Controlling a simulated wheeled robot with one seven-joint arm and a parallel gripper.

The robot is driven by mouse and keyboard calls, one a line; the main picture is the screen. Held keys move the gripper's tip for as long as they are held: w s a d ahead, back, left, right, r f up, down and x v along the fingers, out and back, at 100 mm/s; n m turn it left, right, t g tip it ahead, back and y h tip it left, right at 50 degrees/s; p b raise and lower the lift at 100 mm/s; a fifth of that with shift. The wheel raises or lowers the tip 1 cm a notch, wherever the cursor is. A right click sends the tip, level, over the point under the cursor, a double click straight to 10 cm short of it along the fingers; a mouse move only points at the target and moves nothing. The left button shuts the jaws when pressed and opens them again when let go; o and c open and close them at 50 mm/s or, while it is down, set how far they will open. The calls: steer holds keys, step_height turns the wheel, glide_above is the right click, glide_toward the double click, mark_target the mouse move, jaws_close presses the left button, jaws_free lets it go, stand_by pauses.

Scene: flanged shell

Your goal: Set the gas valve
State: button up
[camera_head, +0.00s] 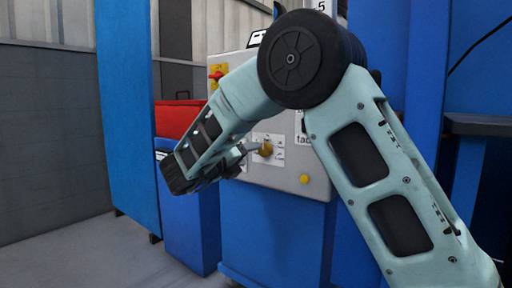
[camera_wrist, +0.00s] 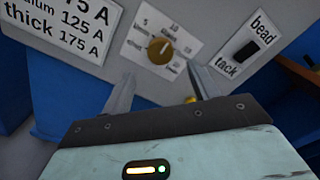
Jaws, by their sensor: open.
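A brass-coloured knob (camera_wrist: 161,50) sits on a white dial plate with numbers around it, the likely gas valve, though its label is too small to read. It also shows on the grey panel in the head view (camera_head: 266,149). My gripper (camera_wrist: 160,72) is open, with its two fingers apart, one to the lower left of the knob and one to its lower right in the wrist view. Nothing is between the fingertips, and they do not clearly touch the knob. In the head view my gripper (camera_head: 247,150) is just left of the knob, partly hidden by my arm.
A bead/tack rocker switch (camera_wrist: 245,50) is right of the dial. A thickness chart (camera_wrist: 72,22) is on the left. A yellow button (camera_head: 304,179) sits low on the panel and a red knob (camera_head: 216,75) high on its left. A red box (camera_head: 177,117) stands left.

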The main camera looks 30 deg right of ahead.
steer(key=p+v, duration=0.3)
steer(key=v, duration=0.7)
steer(key=shift+a, duration=0.4)
steer(key=shift+s, duration=0.15)
steer(key=w+a+r+n+t+y+p, duration=0.2)
steer(key=a+n+t+y, duration=0.3)
steer(key=n, duration=0.3)
steer(key=w+a+r+n+t+y+p, duration=0.1)
steer(key=w+a+n+t+y+p, duration=0.15)
steer(key=a+n+y, duration=0.45)
steer(key=s+a+f+n+g+y+p, duration=0.2)
steer(key=s+a+n+g+y+p, duration=0.15)
steer(key=s+a+n+y, duration=1.15)
steer(key=s+d+f+n+g+h+p, duration=0.1)
steer(key=s+d+f+n+g+h, duration=0.15)
steer(key=s+d+n, duration=0.45)
steer(key=s+d+f+n+g+h+p, duration=0.1)
steer(key=s+d+n+g+h, duration=0.3)
steer(key=s, duration=0.4)
steer(key=s+d+f+n+g+h+p, duration=0.1)
steer(key=s+d+f+n+g+h, duration=0.2)
steer(key=s+n, duration=0.45)
step_height(320, 180, up, 39)
steer(key=d+p, duration=0.1)
steer(key=p, duration=3.7)
steer(key=shift+g, duration=0.35)
